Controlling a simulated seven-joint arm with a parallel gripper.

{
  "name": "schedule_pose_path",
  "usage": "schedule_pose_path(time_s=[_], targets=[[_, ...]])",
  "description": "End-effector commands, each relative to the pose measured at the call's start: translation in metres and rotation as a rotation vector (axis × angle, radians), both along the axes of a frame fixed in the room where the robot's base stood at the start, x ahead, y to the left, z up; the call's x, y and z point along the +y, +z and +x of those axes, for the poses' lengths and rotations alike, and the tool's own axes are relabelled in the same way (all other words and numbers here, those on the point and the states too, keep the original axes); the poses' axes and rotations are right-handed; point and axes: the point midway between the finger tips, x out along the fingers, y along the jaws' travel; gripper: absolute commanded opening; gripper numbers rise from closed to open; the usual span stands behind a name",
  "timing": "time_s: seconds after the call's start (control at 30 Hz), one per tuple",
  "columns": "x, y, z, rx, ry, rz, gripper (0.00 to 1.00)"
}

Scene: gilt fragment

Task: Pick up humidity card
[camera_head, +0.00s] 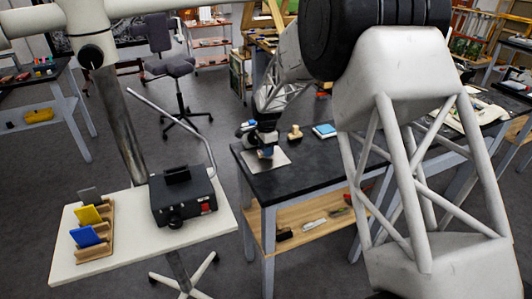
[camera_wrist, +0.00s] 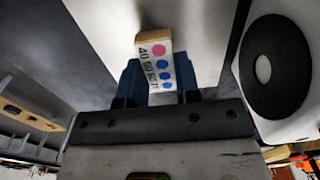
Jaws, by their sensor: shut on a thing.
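The humidity card (camera_wrist: 158,62) is a small pale block-like piece with a pink dot, blue dots and printed numbers on its face and a tan top edge. My gripper (camera_wrist: 157,80) is shut on it, with one blue finger on each side. In the head view my gripper (camera_head: 266,150) is small and low over a light grey sheet (camera_head: 280,161) on the dark-topped table (camera_head: 322,162). I cannot clearly make out the card there, nor whether it touches the sheet.
A wooden knobbed piece (camera_head: 295,132) and a blue-topped box (camera_head: 324,130) stand right of my gripper. The table's front edge is close. At left, a white table (camera_head: 135,249) holds a black case (camera_head: 181,197) and a wooden rack (camera_head: 97,251) with yellow and blue pieces.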

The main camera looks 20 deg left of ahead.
Motion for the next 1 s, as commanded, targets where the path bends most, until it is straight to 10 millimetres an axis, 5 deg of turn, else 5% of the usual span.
schedule_pose_path(time_s=[0.13, 1.0], targets=[[0.0, 0.02, 0.0, -0.001, 0.0, 0.001, 0.05], [-0.068, 0.031, -0.103, -0.001, 0.0, 0.001, 0.05]])
